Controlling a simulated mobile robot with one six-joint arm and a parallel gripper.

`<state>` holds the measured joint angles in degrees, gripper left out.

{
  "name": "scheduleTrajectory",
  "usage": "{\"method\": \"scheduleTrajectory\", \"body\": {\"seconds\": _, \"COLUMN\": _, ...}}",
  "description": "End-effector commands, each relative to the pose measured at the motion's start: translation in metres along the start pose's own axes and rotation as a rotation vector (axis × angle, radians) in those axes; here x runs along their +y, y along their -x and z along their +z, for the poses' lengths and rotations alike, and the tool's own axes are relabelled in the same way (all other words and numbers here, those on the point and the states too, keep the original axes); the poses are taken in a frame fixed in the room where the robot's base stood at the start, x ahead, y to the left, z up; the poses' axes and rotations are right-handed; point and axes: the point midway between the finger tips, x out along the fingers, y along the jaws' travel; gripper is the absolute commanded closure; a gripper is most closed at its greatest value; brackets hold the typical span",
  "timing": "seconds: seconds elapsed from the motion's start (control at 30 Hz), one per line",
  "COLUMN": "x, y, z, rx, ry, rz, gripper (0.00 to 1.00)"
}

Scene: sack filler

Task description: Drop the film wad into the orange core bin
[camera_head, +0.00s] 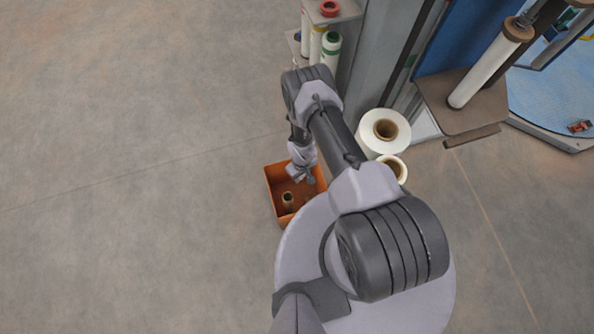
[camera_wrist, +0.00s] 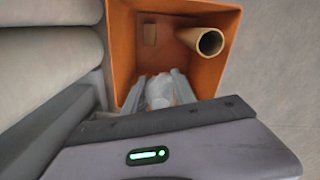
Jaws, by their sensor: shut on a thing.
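The orange core bin (camera_head: 270,186) stands on the floor beside my base in the head view. It fills the upper middle of the wrist view (camera_wrist: 122,45). My gripper (camera_head: 303,176) points down over the bin's opening. In the wrist view my gripper (camera_wrist: 162,82) is shut on a pale, whitish film wad (camera_wrist: 158,91), which is between the two fingers with the bin's inside behind it. The wad's lower part is hidden by the gripper body. I cannot tell the exact height of the wad above the bin floor.
A cardboard core (camera_wrist: 209,41) stands in the bin, also seen in the head view (camera_head: 288,199). White film rolls (camera_head: 385,131) stand right of the bin, near my arm. A rack with rolls (camera_head: 331,45) is behind. Floor at left (camera_head: 130,180) is clear.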

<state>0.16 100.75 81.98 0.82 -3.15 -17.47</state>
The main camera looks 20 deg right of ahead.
Motion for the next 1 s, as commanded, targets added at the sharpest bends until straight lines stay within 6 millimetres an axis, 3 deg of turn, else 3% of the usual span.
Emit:
{"method": "scheduleTrajectory", "body": {"seconds": 0.03, "x": 0.000, "y": -0.015, "z": 0.000, "rx": 0.000, "ry": 0.000, "rz": 0.000, "gripper": 1.00}}
{"method": "scheduleTrajectory", "body": {"seconds": 0.2, "x": 0.000, "y": -0.036, "z": 0.000, "rx": 0.000, "ry": 0.000, "rz": 0.000, "gripper": 1.00}}
{"method": "scheduleTrajectory", "body": {"seconds": 0.43, "x": 0.000, "y": -0.035, "z": -0.001, "rx": 0.000, "ry": 0.000, "rz": 0.000, "gripper": 1.00}}
{"method": "scheduleTrajectory", "body": {"seconds": 0.47, "x": 0.000, "y": -0.035, "z": 0.000, "rx": 0.000, "ry": 0.000, "rz": 0.000, "gripper": 0.66}}
{"method": "scheduleTrajectory", "body": {"seconds": 0.6, "x": 0.000, "y": -0.035, "z": 0.000, "rx": 0.000, "ry": 0.000, "rz": 0.000, "gripper": 0.43}}
{"method": "scheduleTrajectory", "body": {"seconds": 0.87, "x": 0.000, "y": -0.034, "z": 0.000, "rx": 0.000, "ry": 0.000, "rz": 0.000, "gripper": 0.43}}
{"method": "scheduleTrajectory", "body": {"seconds": 1.0, "x": 0.000, "y": -0.013, "z": -0.001, "rx": 0.000, "ry": 0.000, "rz": 0.000, "gripper": 0.43}}
